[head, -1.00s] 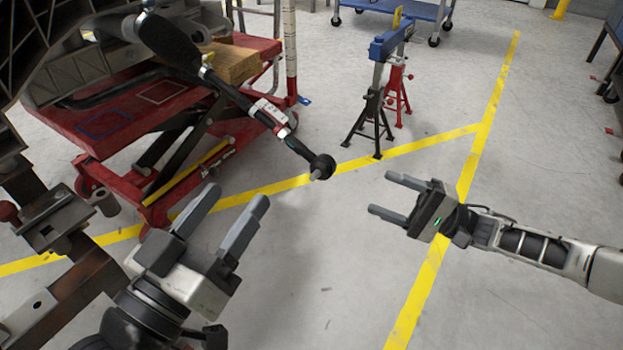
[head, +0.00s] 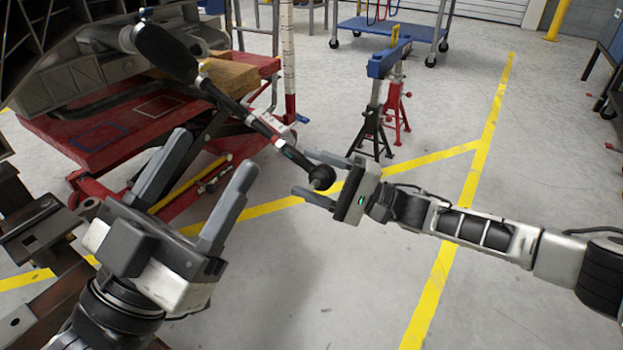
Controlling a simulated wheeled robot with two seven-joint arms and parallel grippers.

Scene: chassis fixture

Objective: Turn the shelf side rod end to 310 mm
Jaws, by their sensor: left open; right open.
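A dark rod (head: 228,103) runs from a black bellows (head: 165,50) at the upper left down to a black ball-shaped rod end (head: 322,178). A light sleeve with red marks (head: 268,124) sits on the rod. My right gripper (head: 304,173) is open, and its two fingers reach left on either side of the rod end, one above and one below in the picture. I cannot tell whether they touch it. My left gripper (head: 213,153) is open and empty, left of and below the rod, its fingers pointing up. No millimetre reading is legible.
A red lift table (head: 110,150) with a wooden block (head: 230,72) stands at the left. A blue beam (head: 388,57) on black and red stands (head: 371,130) is behind the rod end. A blue cart (head: 390,27) stands farther back.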

